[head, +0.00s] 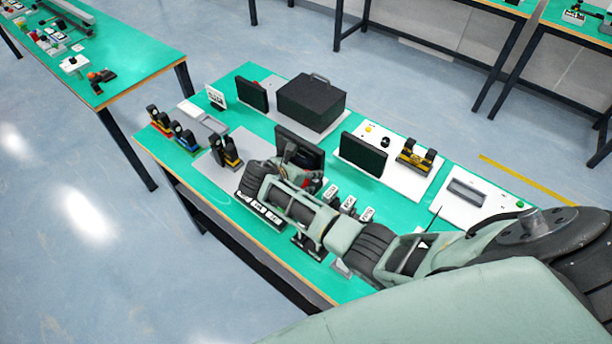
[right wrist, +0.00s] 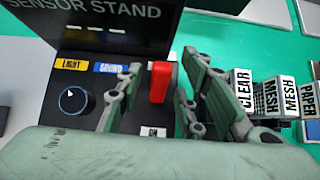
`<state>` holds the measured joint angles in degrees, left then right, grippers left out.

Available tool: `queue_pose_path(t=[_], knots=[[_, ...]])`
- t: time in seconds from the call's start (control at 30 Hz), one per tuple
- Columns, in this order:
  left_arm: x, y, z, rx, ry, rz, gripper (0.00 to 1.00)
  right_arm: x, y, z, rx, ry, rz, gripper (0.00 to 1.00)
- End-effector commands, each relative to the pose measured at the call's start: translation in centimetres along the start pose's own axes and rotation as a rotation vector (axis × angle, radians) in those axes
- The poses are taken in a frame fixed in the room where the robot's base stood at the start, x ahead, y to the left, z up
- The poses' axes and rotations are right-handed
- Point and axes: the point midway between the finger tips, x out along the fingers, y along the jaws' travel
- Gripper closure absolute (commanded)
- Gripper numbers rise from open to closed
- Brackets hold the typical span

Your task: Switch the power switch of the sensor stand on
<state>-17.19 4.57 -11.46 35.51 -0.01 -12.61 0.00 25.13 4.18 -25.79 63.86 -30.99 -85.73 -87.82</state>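The sensor stand (right wrist: 85,30) fills the upper left of the right wrist view. It is a black panel with its name in grey letters and a dark display. It also shows in the head view (head: 310,148), partly behind my right arm. Its red power switch (right wrist: 159,82) stands up from the black base, with a small white label (right wrist: 153,132), partly covered, below it. My right gripper (right wrist: 160,95) is open, with one finger on each side of the red switch. I cannot tell whether either finger touches it. My left gripper is not in view.
A black knob (right wrist: 73,100) and yellow LIGHT (right wrist: 72,64) and blue SOUND labels lie left of the switch. White labelled blocks (right wrist: 283,94) stand close to the right finger. A black box (head: 311,102), another dark screen (head: 362,154) and small devices crowd the green table (head: 252,70).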

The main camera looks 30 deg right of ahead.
Motion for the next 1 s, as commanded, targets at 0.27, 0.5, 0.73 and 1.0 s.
queue_pose_path(t=[0.27, 0.5, 0.73, 1.0], knots=[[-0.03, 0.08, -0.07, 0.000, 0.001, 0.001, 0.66, 0.58, 0.01, -0.02, 0.000, 0.001, 0.001, 0.66], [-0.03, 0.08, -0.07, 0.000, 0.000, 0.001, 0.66, 0.57, 0.00, -0.03, 0.000, 0.001, 0.000, 0.80], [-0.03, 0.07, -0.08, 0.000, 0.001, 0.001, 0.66, 0.56, -0.01, -0.04, 0.000, 0.001, 0.000, 1.00], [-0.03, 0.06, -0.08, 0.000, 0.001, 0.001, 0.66, 0.54, 0.01, -0.06, 0.000, 0.001, 0.001, 1.00]])
